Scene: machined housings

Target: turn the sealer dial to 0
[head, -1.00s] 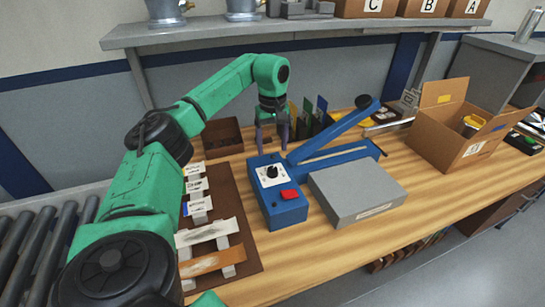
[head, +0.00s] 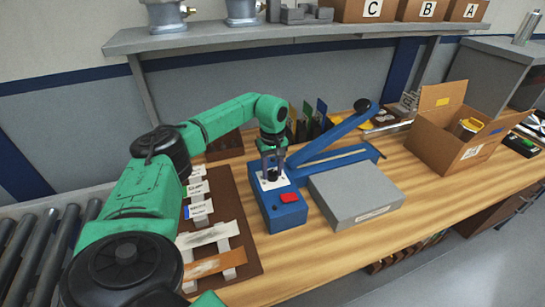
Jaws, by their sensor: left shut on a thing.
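The blue sealer (head: 284,218) stands on the wooden bench, with a red button (head: 289,197) on its control box and its long blue arm (head: 335,132) raised to the back right. The black dial (head: 272,176) sits on a white plate on top of the box. My left gripper (head: 272,172) points down over the plate and is shut on the dial, its fingers on either side of it. The fingers hide part of the dial and its markings, so its setting cannot be read. My right gripper is out of view.
A grey block (head: 355,194) lies right of the sealer box. A brown board (head: 245,250) with labelled strips lies to the left. An open cardboard box (head: 452,140) stands at right. A shelf (head: 300,32) runs above the bench.

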